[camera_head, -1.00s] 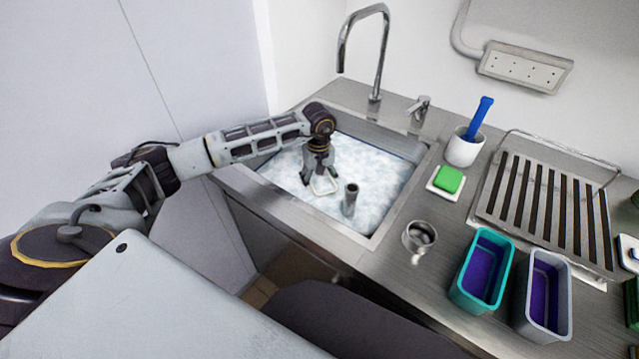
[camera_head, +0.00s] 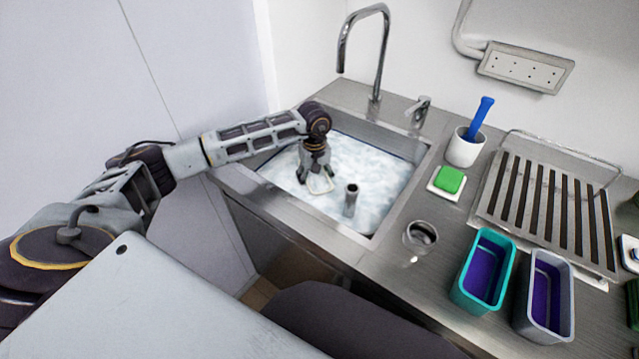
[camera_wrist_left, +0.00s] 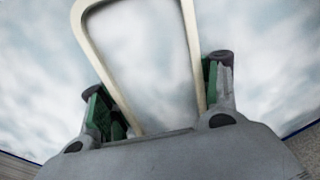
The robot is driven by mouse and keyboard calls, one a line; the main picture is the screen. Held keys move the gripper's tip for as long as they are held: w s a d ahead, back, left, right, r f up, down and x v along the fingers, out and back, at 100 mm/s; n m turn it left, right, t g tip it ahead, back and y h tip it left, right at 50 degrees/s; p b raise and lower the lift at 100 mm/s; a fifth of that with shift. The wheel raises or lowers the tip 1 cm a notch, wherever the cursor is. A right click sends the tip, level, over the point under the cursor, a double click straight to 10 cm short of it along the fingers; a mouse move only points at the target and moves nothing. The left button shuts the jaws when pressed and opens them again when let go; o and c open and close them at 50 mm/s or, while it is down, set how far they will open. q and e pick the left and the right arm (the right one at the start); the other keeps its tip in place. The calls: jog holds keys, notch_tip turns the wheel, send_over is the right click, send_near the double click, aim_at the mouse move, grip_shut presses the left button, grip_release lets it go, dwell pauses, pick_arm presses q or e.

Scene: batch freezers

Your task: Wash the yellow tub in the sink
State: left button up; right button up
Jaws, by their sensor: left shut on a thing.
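The sink (camera_head: 388,230) is filled with white foamy water. A pale cream-yellow rim (camera_head: 321,192), which looks like the tub's, shows as a narrow loop at the foam surface; it also shows in the left wrist view (camera_wrist_left: 98,55). Foam fills the loop and hides any body below it. My left gripper (camera_head: 315,177) points down over the foam and is shut on this rim. In the left wrist view its green-padded fingers (camera_wrist_left: 155,85) stand on either side of the rim's near end. My right gripper is not in view.
An upright metal pipe (camera_head: 351,201) stands in the sink right of my gripper. The faucet (camera_head: 380,55) arches behind. On the counter are a green sponge (camera_head: 449,180), a white cup with blue-handled brush (camera_head: 465,148), a drying rack (camera_head: 545,205), a teal tub (camera_head: 463,285) and a grey tub (camera_head: 571,305).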

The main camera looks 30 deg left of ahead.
aim_at(325, 183)
pick_arm(q)
jog(key=shift+d, duration=1.8)
jog(key=shift+r, duration=0.15)
notch_tip(325, 183, up, 17)
jog(key=p, duration=0.8)
jog(key=shift+r, duration=0.15)
dwell(1.5)
dwell(1.3)
jog(key=shift+r+p, duration=0.7)
jog(key=shift+r, duration=0.8)
